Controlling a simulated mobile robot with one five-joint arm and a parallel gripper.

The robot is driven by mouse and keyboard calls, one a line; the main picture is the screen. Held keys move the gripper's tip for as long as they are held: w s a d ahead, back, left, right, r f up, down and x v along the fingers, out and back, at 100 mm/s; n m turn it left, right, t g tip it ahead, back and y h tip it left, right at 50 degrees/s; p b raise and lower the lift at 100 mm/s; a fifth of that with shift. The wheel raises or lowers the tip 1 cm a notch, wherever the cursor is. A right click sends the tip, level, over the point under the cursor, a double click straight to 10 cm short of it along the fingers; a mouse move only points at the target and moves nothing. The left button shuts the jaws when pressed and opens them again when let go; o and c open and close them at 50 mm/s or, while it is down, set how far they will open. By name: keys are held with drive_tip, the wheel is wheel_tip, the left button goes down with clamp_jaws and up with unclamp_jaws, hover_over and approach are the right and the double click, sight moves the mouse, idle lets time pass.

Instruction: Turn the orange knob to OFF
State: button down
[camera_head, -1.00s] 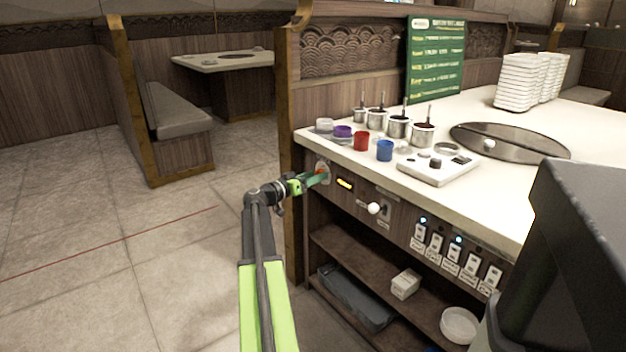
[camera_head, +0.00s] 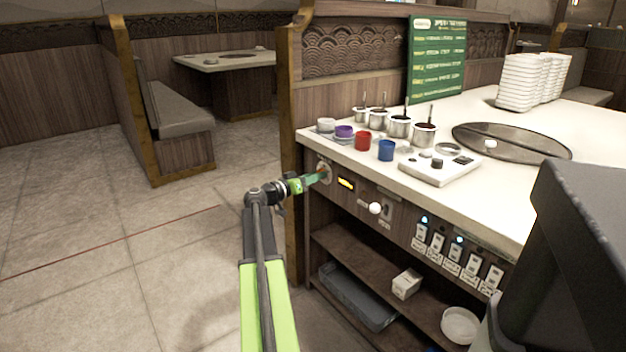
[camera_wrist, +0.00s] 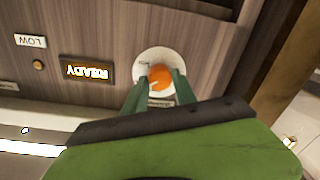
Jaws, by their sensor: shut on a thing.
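The orange knob (camera_wrist: 160,77) sits on a round white dial plate (camera_wrist: 151,58) on the wooden front panel. My gripper (camera_wrist: 162,80) has its two green fingers on either side of the knob, closed on it. A light pointer mark shows on the knob, but the dial's lettering is too small to read, so I cannot tell its setting. In the head view, my gripper (camera_head: 320,177) reaches the dial at the panel's left end, and its fingers hide most of the knob.
A white round knob (camera_head: 375,208) and several switches (camera_head: 455,252) are further right on the panel. Sauce pots and coloured cups (camera_head: 386,150) stand on the counter above. Open floor lies left.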

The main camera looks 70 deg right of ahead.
drive_tip(key=n, duration=0.5)
drive_tip(key=n+p, duration=0.1)
drive_tip(key=n, duration=0.4)
drive_tip(key=shift+d+n+y, duration=0.2)
drive_tip(key=shift+n+y, duration=0.1)
drive_tip(key=shift+n, duration=0.1)
idle(0.4)
drive_tip(key=c, duration=1)
unclamp_jaws()
drive_tip(key=p+v, duration=0.1)
drive_tip(key=v, duration=1.6)
drive_tip(key=shift+a, duration=0.2)
drive_tip(key=shift+w, duration=0.15)
